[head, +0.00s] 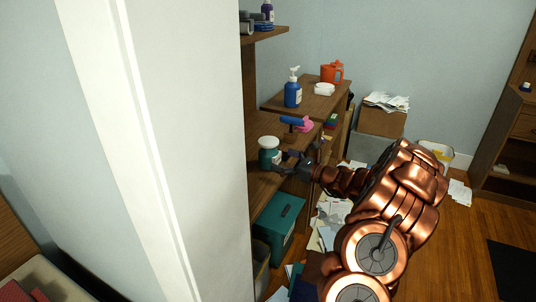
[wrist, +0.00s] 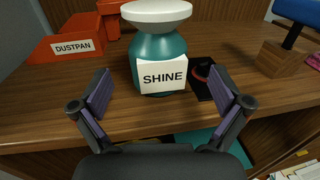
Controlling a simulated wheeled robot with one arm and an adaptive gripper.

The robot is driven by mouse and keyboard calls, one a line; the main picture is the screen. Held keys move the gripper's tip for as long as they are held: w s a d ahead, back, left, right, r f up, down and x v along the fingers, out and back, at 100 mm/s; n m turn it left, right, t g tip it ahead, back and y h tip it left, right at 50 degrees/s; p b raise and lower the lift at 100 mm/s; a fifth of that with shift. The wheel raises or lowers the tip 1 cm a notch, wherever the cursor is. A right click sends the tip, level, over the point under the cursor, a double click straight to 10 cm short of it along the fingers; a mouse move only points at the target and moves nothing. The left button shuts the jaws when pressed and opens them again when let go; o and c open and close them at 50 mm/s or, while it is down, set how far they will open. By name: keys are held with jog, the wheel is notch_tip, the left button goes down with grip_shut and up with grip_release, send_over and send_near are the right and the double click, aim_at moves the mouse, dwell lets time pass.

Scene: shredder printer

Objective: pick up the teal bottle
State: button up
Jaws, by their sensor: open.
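The teal bottle (head: 269,154) stands upright on a wooden shelf (head: 262,188) in the head view. In the wrist view the teal bottle (wrist: 158,52) has a wide white top and a white label reading "SHINE". My gripper (head: 283,161) reaches in from the right, beside the bottle. In the wrist view my gripper (wrist: 164,95) is open, with one finger to each side and the bottle centred just beyond the fingertips. No contact between the fingers and the bottle shows.
A red dustpan (wrist: 72,46) lies left of the bottle. A small black item (wrist: 203,76) with a red ring sits close on its right, near a wooden block (wrist: 275,60) with a blue part. A blue pump bottle (head: 292,94) stands on the higher shelf. A white wall edge (head: 215,150) is at left.

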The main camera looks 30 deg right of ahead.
aim_at(277, 157)
jog(key=shift+x, duration=2.2)
jog(key=shift+a, duration=0.1)
jog(key=shift+c, duration=0.3)
jog(key=shift+s, duration=0.1)
jog(key=c, duration=1.2)
jog(key=shift+r, duration=0.1)
